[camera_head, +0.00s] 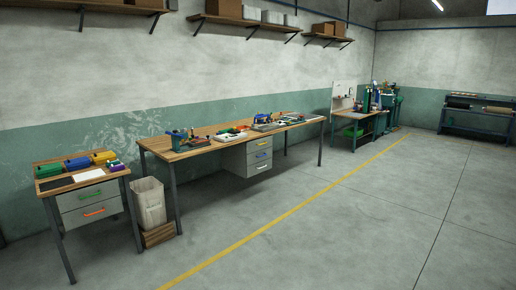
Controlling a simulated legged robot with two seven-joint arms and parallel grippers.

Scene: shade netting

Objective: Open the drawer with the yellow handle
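A grey drawer unit (234,160) hangs under the long wooden workbench (196,152), towards its right half. It has three stacked drawers, all of which look shut. The unit is several steps away, against the left wall side. Neither of my grippers is in view.
A small table (78,185) at the left has two drawers with green and orange handles. A pale bin (150,203) on a wooden crate (158,235) stands between the tables. Open concrete floor (330,225) with a yellow line (265,229) lies in front.

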